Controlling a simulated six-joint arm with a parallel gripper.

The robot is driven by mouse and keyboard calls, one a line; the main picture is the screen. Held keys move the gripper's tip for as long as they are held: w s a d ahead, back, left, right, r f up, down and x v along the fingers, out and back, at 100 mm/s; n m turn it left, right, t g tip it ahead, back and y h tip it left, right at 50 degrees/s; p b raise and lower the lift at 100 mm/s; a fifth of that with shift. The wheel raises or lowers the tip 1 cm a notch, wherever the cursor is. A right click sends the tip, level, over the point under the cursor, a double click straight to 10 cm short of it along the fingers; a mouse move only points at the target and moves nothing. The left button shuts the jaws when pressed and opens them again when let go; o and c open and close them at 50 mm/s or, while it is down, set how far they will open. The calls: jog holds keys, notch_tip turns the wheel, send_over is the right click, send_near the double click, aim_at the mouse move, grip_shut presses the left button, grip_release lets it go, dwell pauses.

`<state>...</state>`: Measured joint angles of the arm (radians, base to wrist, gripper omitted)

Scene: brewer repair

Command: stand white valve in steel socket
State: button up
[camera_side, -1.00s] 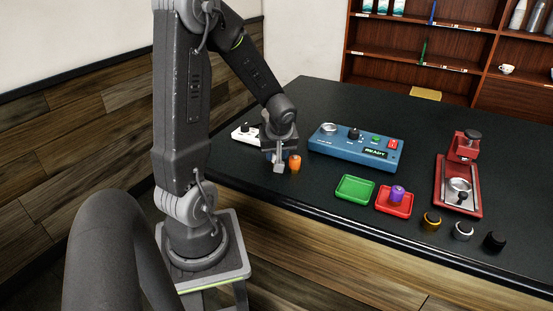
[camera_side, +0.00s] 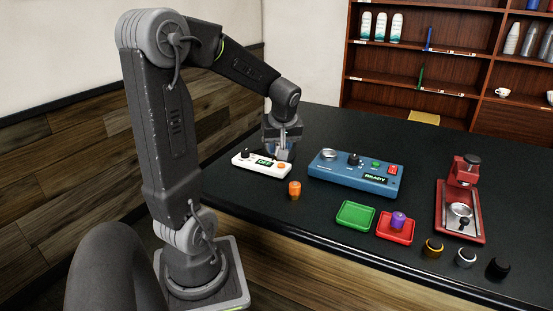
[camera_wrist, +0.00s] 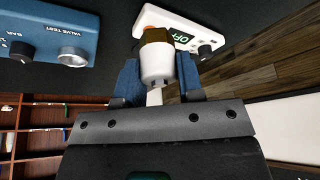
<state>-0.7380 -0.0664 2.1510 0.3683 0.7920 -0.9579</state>
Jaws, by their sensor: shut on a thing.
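The white valve (camera_wrist: 157,64) shows in the wrist view as a white cylinder with a brass-coloured end, between the blue fingers of my gripper (camera_wrist: 159,76), which is shut on it. In the side view my gripper (camera_side: 284,154) is at the back right end of a white box; the valve cannot be made out there. The steel socket (camera_side: 329,154) is a round metal ring at the left of the blue test box (camera_side: 352,178). In the wrist view, the socket (camera_wrist: 73,51) sits beside the words VALVE TEST, apart from the valve.
The white box (camera_side: 258,166) has a knob and green display. An orange cylinder (camera_side: 294,190) stands in front. A green tray (camera_side: 356,214) and a red tray (camera_side: 383,232) holding a purple piece (camera_side: 398,219) lie nearer the edge. A red machine (camera_side: 463,200) stands right.

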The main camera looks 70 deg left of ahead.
jog(key=shift+w+a+f, duration=0.55)
jog(key=shift+w+a, duration=0.55)
jog(key=shift+w, duration=2)
jog(key=shift+w+a+f, duration=0.55)
jog(key=shift+w+a, duration=0.5)
jog(key=shift+w, duration=2.1)
jog(key=shift+w+a+f, duration=0.55)
jog(key=shift+w+a, duration=0.55)
jog(key=shift+w, duration=2)
jog(key=shift+f, duration=0.35)
jog(key=shift+f, duration=0.35)
jog(key=shift+f, duration=0.5)
jog(key=o, duration=1.1)
jog(key=shift+c, duration=0.2)
jog(key=shift+o, duration=0.5)
